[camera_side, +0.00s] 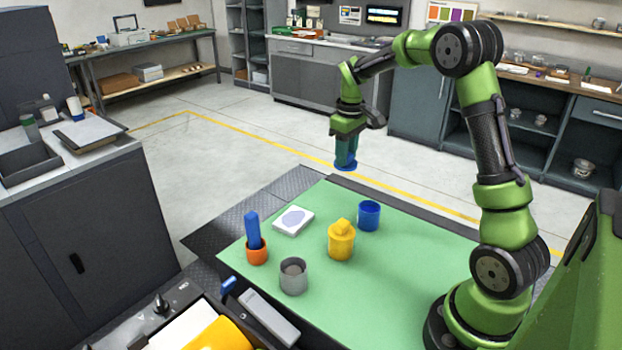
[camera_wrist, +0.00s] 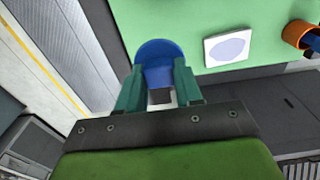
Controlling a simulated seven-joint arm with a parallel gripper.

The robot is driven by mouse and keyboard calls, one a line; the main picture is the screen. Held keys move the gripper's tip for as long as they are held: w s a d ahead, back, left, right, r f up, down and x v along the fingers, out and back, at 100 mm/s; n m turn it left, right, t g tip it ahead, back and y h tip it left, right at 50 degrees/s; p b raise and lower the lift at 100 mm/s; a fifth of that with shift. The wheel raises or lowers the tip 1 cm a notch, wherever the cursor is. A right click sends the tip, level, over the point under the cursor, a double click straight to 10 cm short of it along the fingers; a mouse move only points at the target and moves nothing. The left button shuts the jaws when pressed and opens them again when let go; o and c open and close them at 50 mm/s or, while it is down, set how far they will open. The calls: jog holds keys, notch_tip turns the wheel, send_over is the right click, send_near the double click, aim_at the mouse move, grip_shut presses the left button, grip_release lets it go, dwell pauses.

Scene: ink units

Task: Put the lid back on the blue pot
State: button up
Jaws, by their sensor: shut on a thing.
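My gripper (camera_side: 346,155) is shut on the blue lid (camera_side: 346,167) and holds it up in the air, above and a little left of the blue pot in the side view. In the wrist view the lid (camera_wrist: 158,51) shows between the teal fingers of my gripper (camera_wrist: 159,78). The blue pot (camera_side: 369,217) stands upright on the green mat (camera_side: 420,250), near its far edge. Its top is open. The lid is apart from the pot. I cannot make out the pot in the wrist view.
A yellow pot (camera_side: 341,246) with its lid on stands beside the blue pot. A grey open pot (camera_side: 293,281), an orange pot (camera_side: 256,257) holding a blue block (camera_side: 252,229), and a white tile (camera_side: 288,230) with a lilac disc are left. The mat's right side is clear.

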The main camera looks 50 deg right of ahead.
jog(key=s+a, duration=0.3)
jog(key=s, duration=0.6)
jog(key=shift+n, duration=0.4)
jog(key=shift+s+d+f, duration=0.1)
jog(key=shift+d+f, duration=0.05)
jog(key=shift+f, duration=1.65)
jog(key=shift+d+f, duration=0.1)
jog(key=shift+f, duration=1.65)
jog(key=shift+f, duration=0.2)
jog(key=o, duration=1.6)
jog(key=shift+r, duration=3.55)
